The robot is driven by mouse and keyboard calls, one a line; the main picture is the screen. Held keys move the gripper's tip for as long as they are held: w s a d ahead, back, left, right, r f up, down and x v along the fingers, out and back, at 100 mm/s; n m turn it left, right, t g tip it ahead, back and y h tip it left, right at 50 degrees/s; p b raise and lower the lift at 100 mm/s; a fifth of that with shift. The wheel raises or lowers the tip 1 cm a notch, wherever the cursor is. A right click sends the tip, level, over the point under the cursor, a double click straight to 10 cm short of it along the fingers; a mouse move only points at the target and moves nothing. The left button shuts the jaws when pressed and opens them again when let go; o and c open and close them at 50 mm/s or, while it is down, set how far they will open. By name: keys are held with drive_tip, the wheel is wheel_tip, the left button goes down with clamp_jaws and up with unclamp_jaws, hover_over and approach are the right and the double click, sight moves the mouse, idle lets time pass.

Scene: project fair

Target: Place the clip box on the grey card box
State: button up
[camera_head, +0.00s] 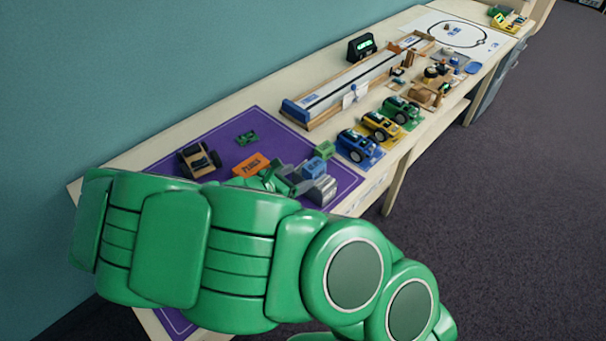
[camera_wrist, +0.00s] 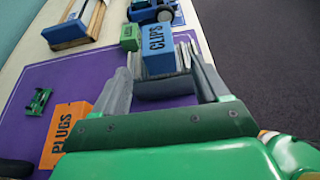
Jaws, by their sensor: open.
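The clip box (camera_wrist: 158,52) is a small blue block marked CLIPS. It also shows in the head view (camera_head: 314,168) near the purple mat's right edge. In the wrist view a dark grey block (camera_wrist: 165,89), seemingly the grey card box, shows directly below the clip box. The clip box appears to rest on it, but the contact is not clear. My gripper (camera_wrist: 162,68) is open, its grey fingers on either side of these two boxes. In the head view my fingers and green wrist hide most of the grey block.
An orange PLUGS box (camera_wrist: 65,134) lies left of my gripper on the purple mat (camera_head: 222,142). A small green box (camera_head: 324,150) stands just behind the clip box. A wooden car (camera_head: 199,160), a blue car (camera_head: 357,146) and a long wooden track (camera_head: 352,86) are nearby.

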drive_tip(key=shift+v, duration=2.75)
